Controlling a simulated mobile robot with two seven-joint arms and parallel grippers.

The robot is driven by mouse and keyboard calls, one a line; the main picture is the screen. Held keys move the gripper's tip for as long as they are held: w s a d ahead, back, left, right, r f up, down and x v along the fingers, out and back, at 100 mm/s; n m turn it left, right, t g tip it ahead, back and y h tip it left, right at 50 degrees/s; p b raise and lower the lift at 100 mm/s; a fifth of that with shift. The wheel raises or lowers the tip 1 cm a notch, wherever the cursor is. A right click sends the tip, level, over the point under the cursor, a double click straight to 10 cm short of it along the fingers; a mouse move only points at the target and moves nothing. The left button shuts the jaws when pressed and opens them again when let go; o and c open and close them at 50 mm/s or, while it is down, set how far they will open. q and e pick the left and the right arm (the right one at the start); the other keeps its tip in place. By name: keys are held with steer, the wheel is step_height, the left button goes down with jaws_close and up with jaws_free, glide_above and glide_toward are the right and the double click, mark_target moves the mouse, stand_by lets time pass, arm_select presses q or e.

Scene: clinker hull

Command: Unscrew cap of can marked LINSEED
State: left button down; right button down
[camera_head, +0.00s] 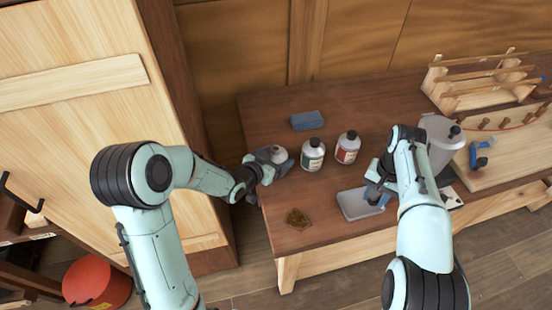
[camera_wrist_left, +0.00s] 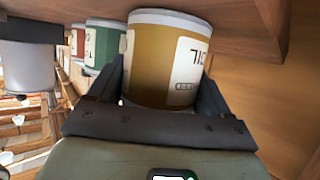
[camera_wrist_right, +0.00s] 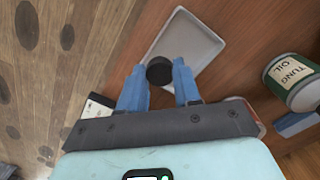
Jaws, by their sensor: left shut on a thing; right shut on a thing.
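An ochre can (camera_wrist_left: 165,60) fills the left wrist view; its partly hidden label shows "OIL" and "EED". In the head view this can (camera_head: 279,153) stands at the bench's left edge with a pale top and no black cap visible on it. My left gripper (camera_head: 264,168) is shut around the can's body. A small round black cap (camera_wrist_right: 159,70) sits between the blue fingertips of my right gripper (camera_wrist_right: 160,84). The right gripper is shut on it, over or beside a shallow grey tray (camera_wrist_right: 190,40). The tray (camera_head: 350,205) also shows in the head view.
A green TUNG OIL can (camera_head: 312,156) and a red-labelled can (camera_head: 347,148), both black-capped, stand right of the ochre can. A blue block (camera_head: 307,121) lies behind them. A brown clump (camera_head: 297,218) lies in front. A grey pot (camera_head: 440,140) stands beyond my right arm.

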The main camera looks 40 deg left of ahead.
arm_select(q)
steer(key=shift+r, duration=0.1)
steer(key=shift+f, duration=0.2)
jaws_free()
